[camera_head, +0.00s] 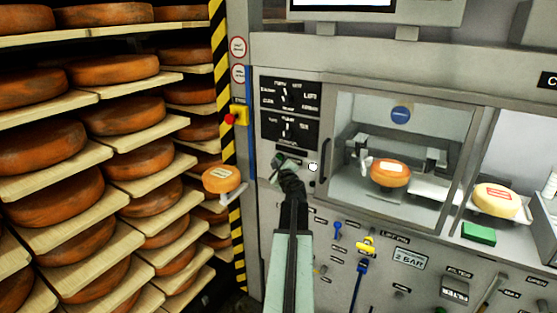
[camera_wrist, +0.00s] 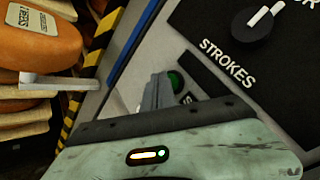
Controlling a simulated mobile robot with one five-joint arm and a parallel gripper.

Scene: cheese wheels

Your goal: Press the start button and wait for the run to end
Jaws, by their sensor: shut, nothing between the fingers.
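A round green button (camera_wrist: 176,80) sits on the machine panel in the wrist view, beside a dark label whose only readable letter is an "S". My gripper (camera_wrist: 158,88) is shut and empty, and its fingertips are right beside the button, covering its left part. I cannot tell whether they touch it. In the head view my gripper (camera_head: 281,162) is at the panel just below the dial plates, and it hides most of the button. An orange cheese wheel (camera_head: 390,173) with a label sits inside the windowed chamber.
A dial marked STROKES (camera_wrist: 252,25) is close to my gripper. A labelled cheese (camera_head: 221,180) rests on a small support at left, near a red emergency button (camera_head: 230,119). Shelves of cheese wheels fill the left. Blue (camera_head: 337,230) and yellow (camera_head: 366,245) valve handles are below.

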